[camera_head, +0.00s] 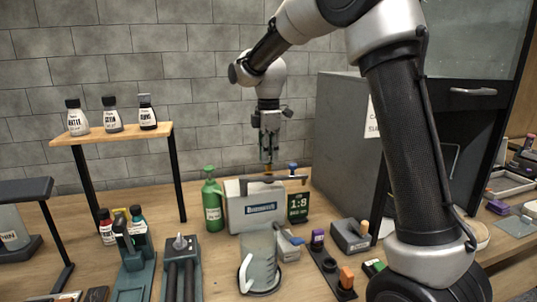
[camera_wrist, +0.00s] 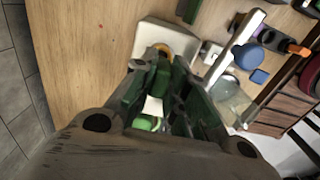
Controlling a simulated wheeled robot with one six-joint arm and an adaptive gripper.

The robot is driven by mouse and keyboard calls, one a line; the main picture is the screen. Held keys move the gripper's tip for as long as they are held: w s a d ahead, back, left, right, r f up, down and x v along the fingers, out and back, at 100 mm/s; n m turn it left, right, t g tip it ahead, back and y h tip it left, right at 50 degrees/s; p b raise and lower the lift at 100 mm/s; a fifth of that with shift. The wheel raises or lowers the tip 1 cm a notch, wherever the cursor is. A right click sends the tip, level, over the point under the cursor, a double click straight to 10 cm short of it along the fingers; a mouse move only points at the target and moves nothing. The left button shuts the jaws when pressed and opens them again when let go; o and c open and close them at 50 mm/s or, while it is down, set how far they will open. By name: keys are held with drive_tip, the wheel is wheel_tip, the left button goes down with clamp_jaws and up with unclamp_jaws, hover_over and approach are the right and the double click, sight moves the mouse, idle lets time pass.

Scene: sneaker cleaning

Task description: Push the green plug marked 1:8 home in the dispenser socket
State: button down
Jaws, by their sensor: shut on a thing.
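The light-grey dispenser (camera_head: 233,213) stands on the bench with a blue and white label on its front. My gripper (camera_head: 268,160) points straight down over its top, with an orange-yellow part just below the fingertips. In the wrist view my gripper (camera_wrist: 168,72) is shut, its dark green fingers close together over the pale dispenser top (camera_wrist: 152,38). The green plug is largely hidden between the fingers and hard to tell from them. A yellow-orange ring (camera_wrist: 161,48) shows at the fingertips. I cannot tell how deep the plug sits or read its marking.
A green sign reading 1:8 (camera_head: 298,206) stands right of the dispenser, a green bottle (camera_head: 212,200) left of it. A clear jug (camera_head: 260,262) is in front. A shelf (camera_head: 115,134) with bottles stands at left, a large grey cabinet (camera_head: 342,130) at right.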

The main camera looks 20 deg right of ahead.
drive_tip(key=shift+f, duration=1.55)
drive_tip(key=c, duration=1.3)
unclamp_jaws()
drive_tip(key=shift+r, duration=0.1)
wheel_tip(320, 180, up, 12)
drive_tip(key=shift+f, duration=0.1)
drive_tip(key=shift+s, duration=0.1)
